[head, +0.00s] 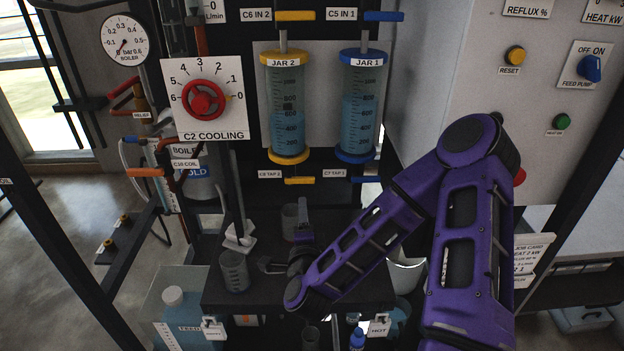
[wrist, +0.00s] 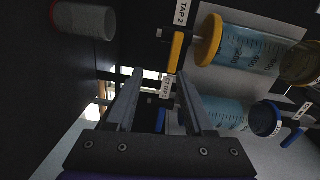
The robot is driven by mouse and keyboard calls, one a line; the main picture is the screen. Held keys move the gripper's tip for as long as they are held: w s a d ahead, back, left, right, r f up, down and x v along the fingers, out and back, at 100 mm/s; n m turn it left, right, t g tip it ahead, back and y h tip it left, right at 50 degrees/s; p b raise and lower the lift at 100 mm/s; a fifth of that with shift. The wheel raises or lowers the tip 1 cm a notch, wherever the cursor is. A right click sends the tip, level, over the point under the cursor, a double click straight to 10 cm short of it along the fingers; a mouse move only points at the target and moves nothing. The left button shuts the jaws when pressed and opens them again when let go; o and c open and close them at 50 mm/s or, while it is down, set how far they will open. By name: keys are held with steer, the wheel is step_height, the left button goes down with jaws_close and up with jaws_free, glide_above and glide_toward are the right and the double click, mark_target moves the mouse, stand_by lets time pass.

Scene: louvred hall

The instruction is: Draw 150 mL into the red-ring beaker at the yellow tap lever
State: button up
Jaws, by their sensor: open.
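The yellow tap lever (head: 299,181) sits below Jar 2 (head: 286,110), beside the C6 TAP 2 label, and lies sideways. It also shows ahead of my fingers in the wrist view (wrist: 176,50). A grey beaker (wrist: 85,21) with a red ring at its base end lies at the wrist view's top left, outside my jaws.
Jar 1 (head: 362,110) with blue liquid hangs to the right, above a blue tap lever (head: 367,180). Another grey beaker (head: 233,271) stands at the dark shelf's (head: 262,297) front left, near a white stand (head: 240,238). A clear tank (head: 178,310) is lower left.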

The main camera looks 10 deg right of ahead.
mark_target(306, 182)
steer(key=shift+m+t, duration=0.3)
steer(key=shift+m, duration=0.2)
steer(key=shift+w+d+r, duration=0.35)
steer(key=shift+w+d, duration=0.05)
steer(key=shift+w, duration=1.2)
steer(key=shift+w+d+r, duration=0.3)
steer(key=shift+w+d, duration=0.1)
steer(key=shift+w, duration=1.15)
steer(key=shift+w+d+r, duration=0.35)
steer(key=shift+w+d, duration=0.05)
steer(key=shift+w, duration=1.2)
jaws_close()
